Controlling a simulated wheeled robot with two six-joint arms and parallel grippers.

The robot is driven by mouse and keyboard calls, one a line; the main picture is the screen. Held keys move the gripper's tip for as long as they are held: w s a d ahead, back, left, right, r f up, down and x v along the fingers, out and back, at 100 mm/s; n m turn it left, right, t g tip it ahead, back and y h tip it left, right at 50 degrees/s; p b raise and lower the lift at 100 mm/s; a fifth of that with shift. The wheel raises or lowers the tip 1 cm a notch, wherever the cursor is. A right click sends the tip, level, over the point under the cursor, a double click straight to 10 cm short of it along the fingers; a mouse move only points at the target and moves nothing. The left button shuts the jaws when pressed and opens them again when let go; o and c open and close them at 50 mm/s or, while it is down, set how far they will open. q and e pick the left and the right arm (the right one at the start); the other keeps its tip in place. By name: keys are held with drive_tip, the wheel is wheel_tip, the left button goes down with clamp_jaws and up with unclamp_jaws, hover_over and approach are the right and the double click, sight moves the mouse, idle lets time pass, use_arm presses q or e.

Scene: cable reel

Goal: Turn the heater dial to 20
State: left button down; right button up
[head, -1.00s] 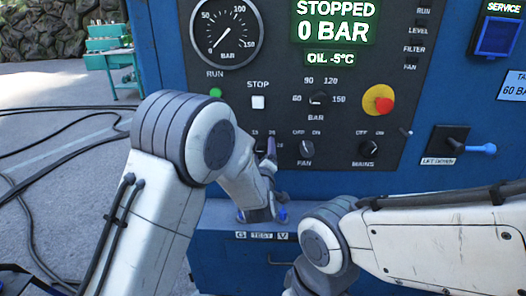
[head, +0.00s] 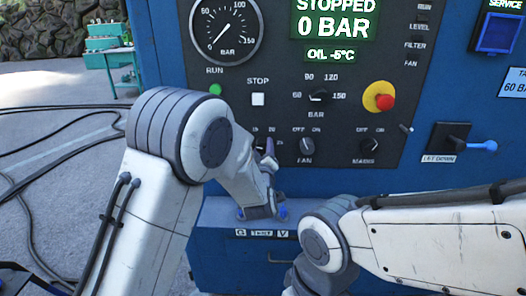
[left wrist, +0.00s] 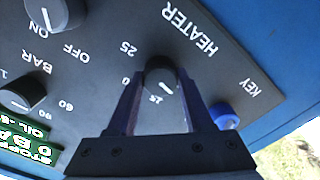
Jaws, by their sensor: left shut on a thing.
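The heater dial (left wrist: 158,72) is a dark round knob with a white mark, on the black panel under the HEATER label in the left wrist view. The 25 beside it is clear. The 20 is partly covered by a finger, and a 15 shows between the fingers. I cannot tell exactly which number the white mark meets. My left gripper (left wrist: 162,84) is shut on the dial, one purple finger on each side. In the head view my left gripper (head: 267,152) is at the dial and mostly hides it. My right gripper is out of view.
The fan knob (head: 306,146), mains knob (head: 367,147), bar knob (head: 319,95) and red stop button (head: 384,102) are close by on the panel. A blue key knob (left wrist: 224,116) is beside the left gripper. A blue-handled lever (head: 482,146) is at the right.

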use_arm(q)
drive_tip(key=m+b, duration=0.1)
drive_tip(key=m, duration=0.8)
drive_tip(key=shift+m, duration=0.4)
idle(0.4)
drive_tip(key=shift+c, duration=1.5)
unclamp_jaws()
drive_tip(key=shift+s, duration=0.1)
drive_tip(key=s+b, duration=0.1)
drive_tip(key=s, duration=0.9)
drive_tip(key=shift+s, duration=0.15)
